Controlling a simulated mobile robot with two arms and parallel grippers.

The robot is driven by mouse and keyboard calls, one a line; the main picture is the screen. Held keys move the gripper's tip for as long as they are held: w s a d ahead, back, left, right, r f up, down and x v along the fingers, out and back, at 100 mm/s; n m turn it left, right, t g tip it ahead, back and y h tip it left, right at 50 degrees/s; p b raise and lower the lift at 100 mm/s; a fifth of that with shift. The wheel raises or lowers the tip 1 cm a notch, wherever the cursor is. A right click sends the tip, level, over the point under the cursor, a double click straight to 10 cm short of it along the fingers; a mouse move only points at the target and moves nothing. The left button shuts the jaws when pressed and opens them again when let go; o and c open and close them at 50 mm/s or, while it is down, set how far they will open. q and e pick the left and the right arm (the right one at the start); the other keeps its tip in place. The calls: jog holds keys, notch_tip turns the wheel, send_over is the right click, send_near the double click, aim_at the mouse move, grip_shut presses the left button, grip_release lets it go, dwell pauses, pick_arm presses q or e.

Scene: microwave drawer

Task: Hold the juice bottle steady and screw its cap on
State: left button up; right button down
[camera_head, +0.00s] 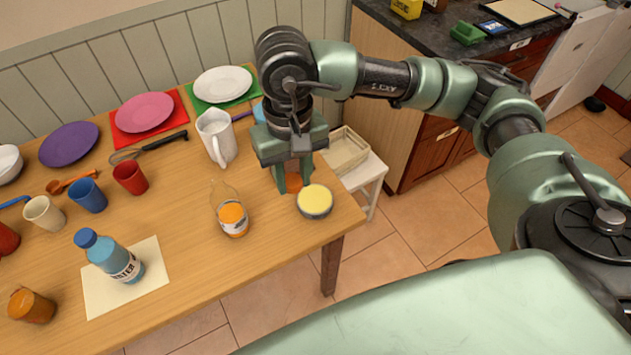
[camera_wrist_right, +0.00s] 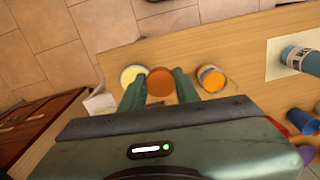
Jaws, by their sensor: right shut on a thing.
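The juice bottle (camera_head: 232,218) is clear, with orange juice in its lower part, and stands upright near the table's front edge. No cap shows on its top. It also shows in the right wrist view (camera_wrist_right: 211,78), to the right of the fingers. My right gripper (camera_head: 293,184) points down, shut on a round orange cap (camera_wrist_right: 160,82). In the head view only part of the cap shows between the fingers. The cap is to the right of the bottle and apart from it. My left gripper is not in view.
A round container with a pale yellow top (camera_head: 315,200) stands close to the right fingers. A white pitcher (camera_head: 217,138) is behind the bottle. A blue water bottle (camera_head: 108,257) stands on a cream mat (camera_head: 153,259) to the left. Bare tabletop lies between mat and juice bottle.

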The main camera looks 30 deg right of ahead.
aim_at(217, 185)
jog(key=w+a+r+m, duration=0.3)
jog(key=w+a+r, duration=0.1)
jog(key=w+a, duration=0.6)
jog(key=shift+a, duration=1.2)
jog(key=shift+w+f, duration=0.1)
jog(key=shift+f, duration=1.95)
